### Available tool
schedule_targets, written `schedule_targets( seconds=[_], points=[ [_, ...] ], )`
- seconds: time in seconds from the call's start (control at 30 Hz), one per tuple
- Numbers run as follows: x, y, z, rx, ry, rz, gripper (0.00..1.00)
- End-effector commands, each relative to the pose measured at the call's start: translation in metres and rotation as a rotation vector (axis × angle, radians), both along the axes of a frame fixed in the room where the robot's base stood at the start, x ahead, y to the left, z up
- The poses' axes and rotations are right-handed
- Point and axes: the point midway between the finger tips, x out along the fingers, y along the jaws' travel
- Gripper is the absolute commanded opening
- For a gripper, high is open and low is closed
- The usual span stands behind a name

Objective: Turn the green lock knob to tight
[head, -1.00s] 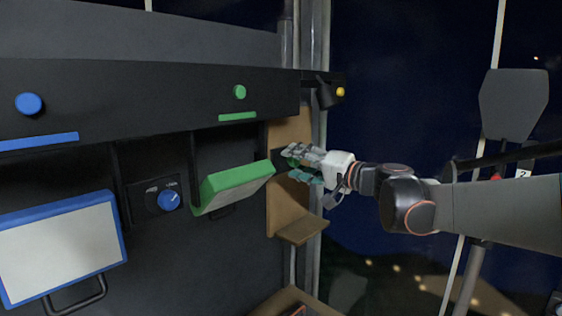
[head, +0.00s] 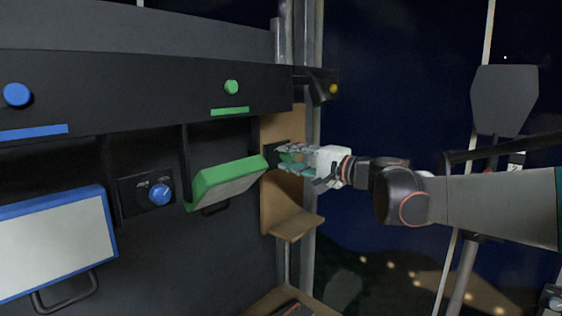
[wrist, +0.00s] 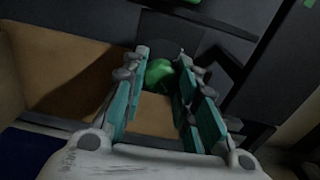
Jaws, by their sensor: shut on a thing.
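The green lock knob (wrist: 160,74) shows in the wrist view between the two fingers of my gripper (wrist: 160,85), near their tips. My gripper is shut on the knob, with teal pads at its sides. In the head view my gripper (head: 287,158) reaches left to a dark plate on the wooden panel, right of the green-framed panel. There the fingers largely hide the knob. I cannot read any tight marking or the knob's turn angle.
A tilted green-framed panel (head: 228,183) hangs just left of my gripper. A blue dial (head: 160,194) and a blue-framed panel (head: 55,243) are farther left. A small wooden shelf (head: 293,228) juts out below my gripper. A green round button (head: 231,87) is above.

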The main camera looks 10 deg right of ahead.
Motion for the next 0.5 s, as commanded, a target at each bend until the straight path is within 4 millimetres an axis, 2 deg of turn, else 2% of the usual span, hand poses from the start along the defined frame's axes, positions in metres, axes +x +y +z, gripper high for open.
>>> schedule_targets(
  seconds=[0.43,0.47,0.5],
  points=[
    [-0.0008,0.0003,-0.0014,0.048,0.038,0.001,0.03],
    [-0.0008,0.0003,-0.0014,0.047,0.038,0.001,0.31],
    [-0.0008,0.0003,-0.0014,0.047,0.038,0.001,0.4]
  ],
)
